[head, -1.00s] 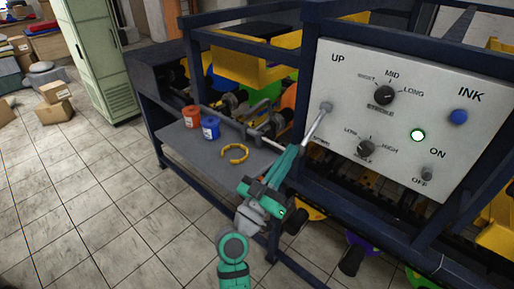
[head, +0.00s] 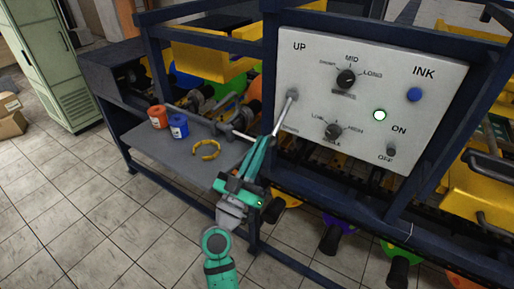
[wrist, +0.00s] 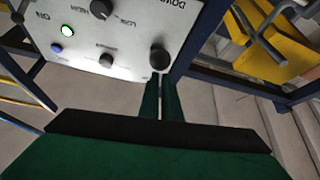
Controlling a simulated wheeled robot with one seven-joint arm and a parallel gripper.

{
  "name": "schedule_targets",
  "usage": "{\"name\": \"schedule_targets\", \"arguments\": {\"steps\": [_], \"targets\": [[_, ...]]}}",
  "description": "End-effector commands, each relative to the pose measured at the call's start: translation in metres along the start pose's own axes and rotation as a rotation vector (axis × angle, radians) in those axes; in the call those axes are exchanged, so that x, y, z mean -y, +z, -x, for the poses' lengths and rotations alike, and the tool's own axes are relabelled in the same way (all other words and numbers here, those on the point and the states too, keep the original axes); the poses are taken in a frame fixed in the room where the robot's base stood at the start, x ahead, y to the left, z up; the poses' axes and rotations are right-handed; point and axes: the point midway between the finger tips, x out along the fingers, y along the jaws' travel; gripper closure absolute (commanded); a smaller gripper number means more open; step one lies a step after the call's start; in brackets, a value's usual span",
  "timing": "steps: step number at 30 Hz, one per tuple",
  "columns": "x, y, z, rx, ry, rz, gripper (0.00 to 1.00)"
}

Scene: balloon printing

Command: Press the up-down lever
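The up-down lever (head: 286,112) is a silver rod at the left side of the white control panel (head: 330,62), under the word UP. It slants down and toward the left from its round mount. My gripper (head: 270,139) is at the lower end of the rod.
Dark blue frame bars surround the panel.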

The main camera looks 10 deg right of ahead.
Motion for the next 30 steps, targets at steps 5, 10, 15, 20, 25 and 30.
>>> {"name": "schedule_targets", "arguments": {"steps": [5,10,15,20,25,30], "targets": [[-0.003,0.026,0.001,0.051,0.010,0.020,1.00],[-0.002,0.005,0.005,0.035,0.011,0.015,1.00],[-0.001,-0.029,0.010,0.006,0.015,0.007,1.00],[0.004,-0.002,0.035,0.007,0.011,0.015,1.00],[0.010,0.018,0.059,0.002,0.006,0.009,1.00],[0.015,0.031,0.075,-0.001,0.001,0.003,1.00]]}}
